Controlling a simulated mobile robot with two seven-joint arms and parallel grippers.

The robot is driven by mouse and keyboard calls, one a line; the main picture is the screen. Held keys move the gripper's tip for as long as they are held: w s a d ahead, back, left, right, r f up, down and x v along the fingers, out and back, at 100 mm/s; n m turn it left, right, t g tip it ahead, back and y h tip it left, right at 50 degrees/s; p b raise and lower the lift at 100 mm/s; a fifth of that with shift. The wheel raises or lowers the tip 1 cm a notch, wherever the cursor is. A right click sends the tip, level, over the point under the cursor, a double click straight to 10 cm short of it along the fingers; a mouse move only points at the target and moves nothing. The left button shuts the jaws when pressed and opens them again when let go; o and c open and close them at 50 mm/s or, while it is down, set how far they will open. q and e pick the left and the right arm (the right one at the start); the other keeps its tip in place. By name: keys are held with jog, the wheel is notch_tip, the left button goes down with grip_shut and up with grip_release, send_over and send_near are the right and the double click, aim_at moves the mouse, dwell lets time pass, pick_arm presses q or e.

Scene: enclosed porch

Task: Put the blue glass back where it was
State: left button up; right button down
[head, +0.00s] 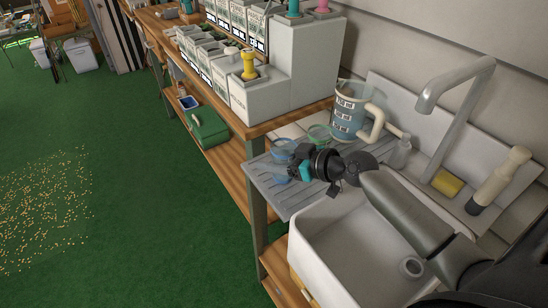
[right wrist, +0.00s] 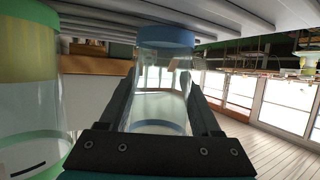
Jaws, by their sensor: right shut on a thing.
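The blue glass (head: 281,147) is a clear tumbler with blue bands, at the left side of the grey ribbed draining board (head: 262,186) by the sink. My right gripper (head: 298,165) reaches it from the right and is shut on it. In the right wrist view the blue glass (right wrist: 165,60) stands between the two dark fingers (right wrist: 163,100). I cannot tell whether its base touches the board. A green-rimmed glass (head: 319,133) stands just behind it; it fills the left of the right wrist view (right wrist: 30,100). My left gripper is out of view.
A measuring jug (head: 346,118) with a cream handle stands behind the glasses. The white sink (head: 340,245) lies under my right arm, with a tap (head: 455,90) and yellow sponge (head: 447,183) behind. A wooden shelf with pale boxes (head: 262,100) stands left of the board.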

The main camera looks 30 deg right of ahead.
jog(key=shift+c, duration=1.4)
grip_release()
jog(key=shift+o, duration=0.9)
jog(key=shift+r, duration=0.1)
jog(key=shift+r+p, duration=0.1)
jog(key=shift+p, duration=0.2)
jog(key=v, duration=1.2)
